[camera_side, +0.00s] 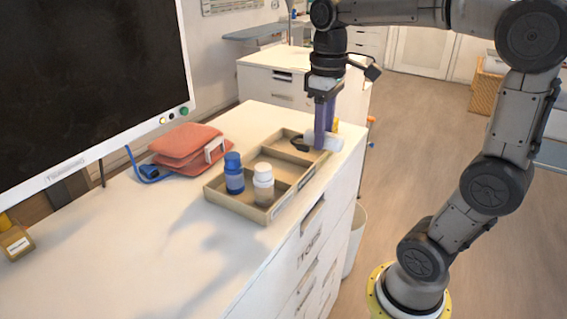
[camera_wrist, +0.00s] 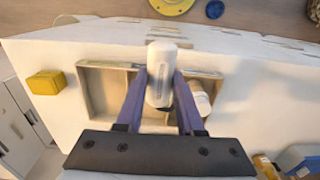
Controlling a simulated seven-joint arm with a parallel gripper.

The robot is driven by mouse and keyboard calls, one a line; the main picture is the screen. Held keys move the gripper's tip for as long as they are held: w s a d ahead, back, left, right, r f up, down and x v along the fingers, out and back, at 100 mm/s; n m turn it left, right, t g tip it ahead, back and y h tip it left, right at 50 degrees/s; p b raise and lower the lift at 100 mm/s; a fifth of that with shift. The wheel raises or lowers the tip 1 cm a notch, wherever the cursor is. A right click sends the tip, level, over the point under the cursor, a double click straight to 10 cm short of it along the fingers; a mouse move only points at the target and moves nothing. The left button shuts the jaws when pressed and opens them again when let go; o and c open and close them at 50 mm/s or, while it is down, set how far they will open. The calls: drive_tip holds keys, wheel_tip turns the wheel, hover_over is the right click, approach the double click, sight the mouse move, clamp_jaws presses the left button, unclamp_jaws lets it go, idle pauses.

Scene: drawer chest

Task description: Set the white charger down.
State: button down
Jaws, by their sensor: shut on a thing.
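The white charger (camera_side: 326,142) is a rounded white block at the far right end of the wooden tray (camera_side: 262,215). In the wrist view the charger (camera_wrist: 161,72) lies between the two purple fingers of my gripper (camera_wrist: 160,88). My gripper (camera_side: 325,132) points straight down and is shut on it. The charger overlaps the tray's edge (camera_wrist: 105,65) in the wrist view. I cannot tell whether its underside touches the tray or the chest top. A dark looped piece (camera_side: 299,143) shows just left of it in the side view.
A blue bottle (camera_side: 234,175) and a white-capped bottle (camera_side: 263,185) stand in the tray's near part. A red folded pouch (camera_side: 186,148) lies left of the tray, before a monitor (camera_side: 90,80). A yellow block (camera_wrist: 46,83) sits beyond the tray.

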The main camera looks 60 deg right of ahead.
drive_tip(key=w+d+f, duration=0.2)
drive_tip(key=w+f, duration=0.1)
drive_tip(key=w, duration=0.3)
hover_over(287, 172)
drive_tip(key=f, duration=0.4)
drive_tip(key=shift+s+f, duration=0.3)
drive_tip(key=shift+w+f, duration=0.2)
drive_tip(key=shift+f, duration=0.75)
drive_tip(key=shift+w+f, duration=0.15)
drive_tip(key=shift+f, duration=0.8)
drive_tip(key=shift+f, duration=0.15)
drive_tip(key=c, duration=0.8)
unclamp_jaws()
